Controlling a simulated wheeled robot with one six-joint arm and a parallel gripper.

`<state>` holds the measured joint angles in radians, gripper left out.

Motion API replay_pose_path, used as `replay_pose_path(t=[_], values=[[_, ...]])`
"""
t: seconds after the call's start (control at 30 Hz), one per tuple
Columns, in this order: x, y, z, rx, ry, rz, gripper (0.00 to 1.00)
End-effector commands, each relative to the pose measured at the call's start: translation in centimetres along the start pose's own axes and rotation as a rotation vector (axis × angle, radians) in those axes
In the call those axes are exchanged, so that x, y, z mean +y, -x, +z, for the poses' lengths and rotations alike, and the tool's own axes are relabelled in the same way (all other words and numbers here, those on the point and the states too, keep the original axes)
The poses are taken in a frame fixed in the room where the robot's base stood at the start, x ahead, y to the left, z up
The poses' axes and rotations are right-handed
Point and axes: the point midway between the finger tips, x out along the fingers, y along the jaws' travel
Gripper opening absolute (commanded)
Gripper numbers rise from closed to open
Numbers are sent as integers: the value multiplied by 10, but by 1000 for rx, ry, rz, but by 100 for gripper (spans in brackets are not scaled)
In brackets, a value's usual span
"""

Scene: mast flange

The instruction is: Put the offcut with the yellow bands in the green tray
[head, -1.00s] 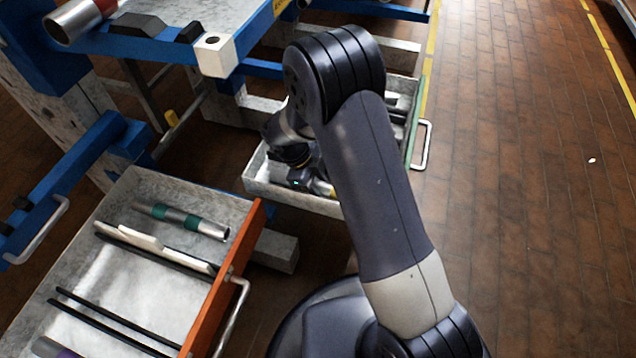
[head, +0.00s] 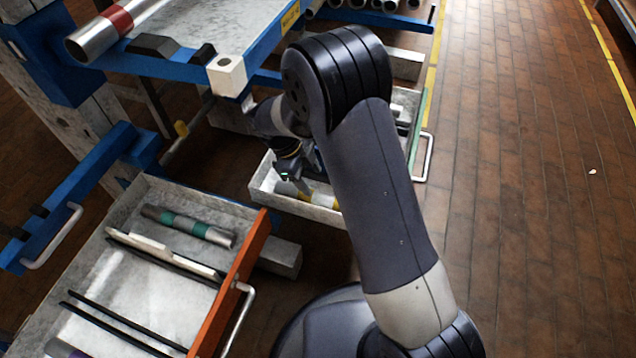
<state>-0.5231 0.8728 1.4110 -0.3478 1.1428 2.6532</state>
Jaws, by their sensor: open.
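The offcut with the yellow bands (head: 322,199), a short silvery tube, lies in the near end of the green tray (head: 262,186), a grey metal drawer with a green front. My gripper (head: 303,176) is open just above the offcut, inside the tray's outline in this view. Its fingers are small and dark here, and I cannot tell whether they still touch the tube. My arm hides the middle of the tray and part of its near wall.
An orange-fronted drawer (head: 232,283) at lower left holds a teal-banded tube (head: 188,226) and dark strips. A blue-edged shelf (head: 190,66) with a red-banded tube (head: 108,28) overhangs on the left.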

Motion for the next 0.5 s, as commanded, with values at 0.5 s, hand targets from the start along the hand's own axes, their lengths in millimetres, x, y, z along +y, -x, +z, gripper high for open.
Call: replay_pose_path(t=[0.5], values=[[0, 41, 0, 0, 0, 1, 56]])
